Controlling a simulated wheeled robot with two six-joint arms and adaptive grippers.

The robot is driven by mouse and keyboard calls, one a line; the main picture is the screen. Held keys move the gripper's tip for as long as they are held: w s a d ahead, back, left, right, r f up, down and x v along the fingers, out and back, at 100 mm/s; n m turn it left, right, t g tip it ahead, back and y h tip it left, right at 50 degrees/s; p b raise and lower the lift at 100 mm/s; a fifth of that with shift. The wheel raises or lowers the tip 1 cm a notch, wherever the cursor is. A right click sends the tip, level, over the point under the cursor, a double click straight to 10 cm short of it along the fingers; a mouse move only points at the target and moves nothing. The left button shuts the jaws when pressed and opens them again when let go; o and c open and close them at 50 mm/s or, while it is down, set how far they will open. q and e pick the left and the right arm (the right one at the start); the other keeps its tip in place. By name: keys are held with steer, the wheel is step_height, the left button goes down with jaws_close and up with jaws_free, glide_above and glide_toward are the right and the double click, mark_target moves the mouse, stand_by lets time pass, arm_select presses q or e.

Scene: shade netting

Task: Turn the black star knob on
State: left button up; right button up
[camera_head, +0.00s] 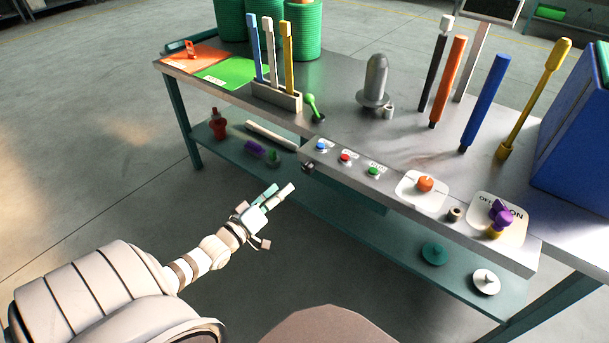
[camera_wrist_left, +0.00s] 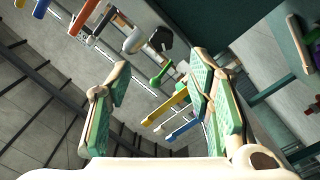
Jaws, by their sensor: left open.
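A small black knob (camera_head: 308,167) sits on the front left end of the grey control panel (camera_head: 410,204); its star shape is too small to make out. My left gripper (camera_head: 281,194) is in front of the panel's left end, apart from the knob, over the floor. In the left wrist view its two green-padded fingers (camera_wrist_left: 160,72) are spread wide with nothing between them. A black faceted shape (camera_wrist_left: 160,39) shows beyond the fingers there; I cannot tell if it is the knob. My right gripper is not in view.
The panel carries blue (camera_head: 322,146), red (camera_head: 346,157) and green (camera_head: 375,170) buttons, an orange knob (camera_head: 425,184) and a purple switch (camera_head: 500,214). A green-headed lever (camera_head: 312,104) stands behind its left end. A lower shelf (camera_head: 220,153) juts out below. The floor in front is clear.

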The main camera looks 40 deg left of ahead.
mark_target(305, 170)
arm_select(q)
steer(key=w+b, duration=0.3)
steer(key=w, duration=0.2)
steer(key=w+f+b, duration=0.1)
steer(key=w+b, duration=0.1)
steer(key=w, duration=0.1)
steer(key=shift+a+f+b, duration=0.1)
steer(key=shift+b, duration=0.25)
steer(key=shift+w+r, duration=0.2)
steer(key=shift+w, duration=0.35)
steer(key=shift+w+r, duration=0.2)
steer(key=shift+w, duration=0.35)
steer(key=shift+w+r, duration=0.1)
steer(key=shift+w, duration=0.4)
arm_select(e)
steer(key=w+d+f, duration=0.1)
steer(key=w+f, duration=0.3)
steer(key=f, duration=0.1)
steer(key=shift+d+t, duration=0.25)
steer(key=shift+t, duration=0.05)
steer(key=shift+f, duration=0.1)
arm_select(q)
jaws_close()
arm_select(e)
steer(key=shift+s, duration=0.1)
